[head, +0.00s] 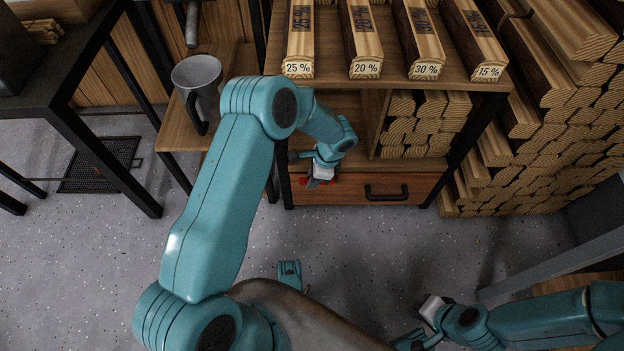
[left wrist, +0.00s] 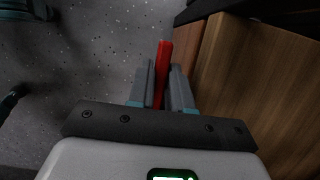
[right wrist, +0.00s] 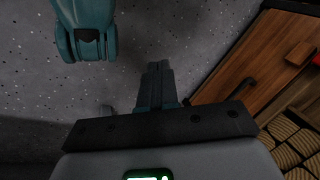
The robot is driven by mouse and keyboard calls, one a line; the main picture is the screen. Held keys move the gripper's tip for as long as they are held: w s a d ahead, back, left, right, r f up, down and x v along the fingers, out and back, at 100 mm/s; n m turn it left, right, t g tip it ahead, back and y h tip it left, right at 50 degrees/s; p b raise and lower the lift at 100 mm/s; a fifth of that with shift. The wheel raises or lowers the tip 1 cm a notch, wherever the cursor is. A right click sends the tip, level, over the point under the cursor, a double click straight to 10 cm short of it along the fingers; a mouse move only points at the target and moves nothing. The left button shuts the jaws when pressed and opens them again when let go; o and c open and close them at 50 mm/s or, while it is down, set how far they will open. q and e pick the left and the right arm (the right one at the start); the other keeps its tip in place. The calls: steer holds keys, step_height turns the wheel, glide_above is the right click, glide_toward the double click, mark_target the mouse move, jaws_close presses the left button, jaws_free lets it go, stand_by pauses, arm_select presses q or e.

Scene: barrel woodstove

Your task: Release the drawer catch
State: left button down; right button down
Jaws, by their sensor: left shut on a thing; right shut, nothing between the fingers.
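The wooden drawer (head: 345,190) with its black handle (head: 387,196) sits at the bottom of the shelf unit. A red drawer catch (left wrist: 164,62) is at the left end of the drawer front. My left gripper (head: 317,182) is shut on the red catch; in the left wrist view the catch stands between the fingers (left wrist: 163,88) and sticks out past their tips. In the head view the gripper hides most of the catch. My right gripper (head: 430,306) is shut and empty over the floor at the lower right; its closed fingers show in the right wrist view (right wrist: 158,75).
Blocks marked with percentages (head: 368,70) lie on the unit's top, with split logs (head: 425,120) below. A log stack (head: 540,150) stands at the right. A side table with a metal jug (head: 198,78) is at the left. The floor (head: 400,250) before the drawer is mostly clear.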

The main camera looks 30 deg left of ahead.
arm_select(q)
steer(key=shift+w+r, duration=0.1)
steer(key=c, duration=1.1)
jaws_free()
arm_select(e)
steer(key=shift+w, duration=0.15)
arm_select(q)
steer(key=p+v, duration=0.6)
steer(key=v, duration=1)
steer(key=shift+d+r, duration=0.1)
steer(key=shift+r, duration=0.05)
arm_select(e)
step_height(320, 180, up, 6)
steer(key=s+a+g, duration=0.1)
steer(key=s, duration=0.1)
steer(key=shift+s, duration=0.25)
